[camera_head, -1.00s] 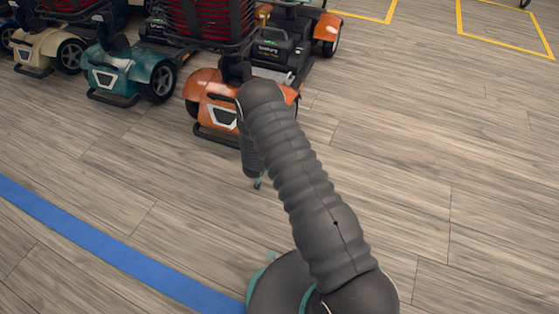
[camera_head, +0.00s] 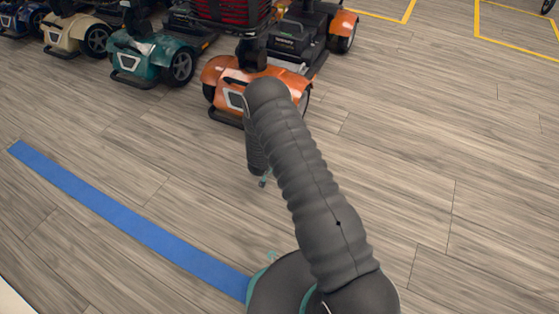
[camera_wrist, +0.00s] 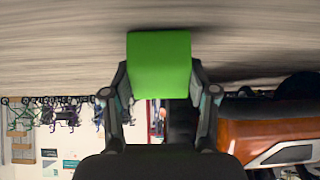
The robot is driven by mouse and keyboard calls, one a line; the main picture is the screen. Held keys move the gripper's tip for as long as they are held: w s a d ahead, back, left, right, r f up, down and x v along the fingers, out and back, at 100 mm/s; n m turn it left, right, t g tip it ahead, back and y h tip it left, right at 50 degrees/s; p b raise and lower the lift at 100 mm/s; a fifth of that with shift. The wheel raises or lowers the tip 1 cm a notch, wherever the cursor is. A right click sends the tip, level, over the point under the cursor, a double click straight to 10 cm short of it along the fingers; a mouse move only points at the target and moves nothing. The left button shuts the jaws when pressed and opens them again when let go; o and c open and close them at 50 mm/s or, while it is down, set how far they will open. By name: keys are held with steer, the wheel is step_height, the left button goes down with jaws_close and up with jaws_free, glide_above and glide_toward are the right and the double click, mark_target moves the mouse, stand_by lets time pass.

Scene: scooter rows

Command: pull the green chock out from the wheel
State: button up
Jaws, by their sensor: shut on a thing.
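The green chock (camera_wrist: 159,52) is a bright green block in the wrist view. My gripper (camera_wrist: 159,82) is shut on it, with one finger on each side. In the wrist view, the orange scooter (camera_wrist: 265,130) is at the right with a dark wheel (camera_wrist: 300,86) at the edge, and a gap shows between it and the chock. In the head view, the orange scooter (camera_head: 232,86) stands beyond my arm, which partly covers its front. My gripper (camera_head: 263,182) is low over the floor there; its fingers are mostly hidden and the chock cannot be made out.
A teal scooter (camera_head: 150,58) and a cream scooter (camera_head: 75,36) stand in the row to the left. A blue floor stripe (camera_head: 120,222) runs across the lower left. The wooden floor at the right is clear up to yellow marked bays (camera_head: 520,42).

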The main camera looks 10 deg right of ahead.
steer(key=shift+s+d, duration=0.1)
steer(key=shift+d, duration=0.1)
steer(key=o, duration=1.6)
steer(key=shift+d, duration=0.35)
steer(key=shift+a, duration=0.1)
steer(key=shift+r, duration=0.1)
steer(key=v, duration=1.1)
steer(key=shift+s+a+r, duration=0.2)
steer(key=shift+s, duration=0.05)
